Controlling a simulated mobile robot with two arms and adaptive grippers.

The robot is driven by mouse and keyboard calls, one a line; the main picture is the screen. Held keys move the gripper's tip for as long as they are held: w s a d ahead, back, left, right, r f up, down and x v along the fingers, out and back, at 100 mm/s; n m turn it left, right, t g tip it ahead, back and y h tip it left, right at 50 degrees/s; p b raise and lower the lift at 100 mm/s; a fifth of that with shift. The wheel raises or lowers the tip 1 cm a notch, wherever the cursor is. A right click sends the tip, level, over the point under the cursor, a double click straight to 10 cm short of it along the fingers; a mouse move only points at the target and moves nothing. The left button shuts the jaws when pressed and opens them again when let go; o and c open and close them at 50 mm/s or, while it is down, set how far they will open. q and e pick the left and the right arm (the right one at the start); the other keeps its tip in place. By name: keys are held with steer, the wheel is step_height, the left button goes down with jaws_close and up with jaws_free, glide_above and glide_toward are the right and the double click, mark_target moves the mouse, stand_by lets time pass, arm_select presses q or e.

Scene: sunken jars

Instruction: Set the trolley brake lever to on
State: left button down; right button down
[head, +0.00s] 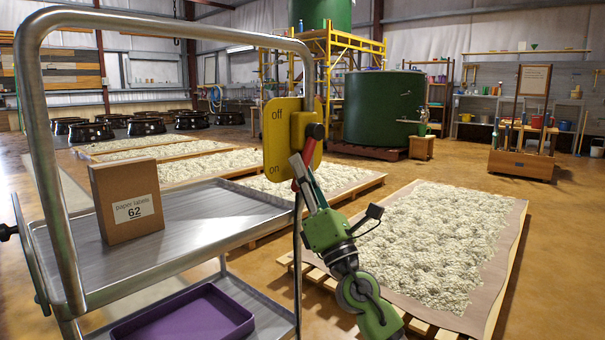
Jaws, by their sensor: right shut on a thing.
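The trolley (215,207) is a grey metal cart with a tall tubular handle on the left side of the head view. A yellow brake plate (276,135) is fixed to its right upright, with "off" at the top and "on" at the bottom. The red brake lever (306,160) runs down and slightly left from a black round hub (315,131) on the plate. It lies toward the "on" end. My green right gripper (304,176) is shut on the lever, its fingers hiding part of it. My left gripper is not in view.
A brown box (126,201) labelled "paper labels 62" stands on the trolley's top shelf. A purple tray (190,318) lies on the lower shelf. A pallet (425,245) of pale, lumpy material is right of my right arm. Bare floor lies beyond it at right.

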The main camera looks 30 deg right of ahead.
steer(key=shift+y, duration=0.3)
steer(key=c, duration=2)
jaws_free()
steer(key=shift+o, duration=0.2)
steer(key=v, duration=1.2)
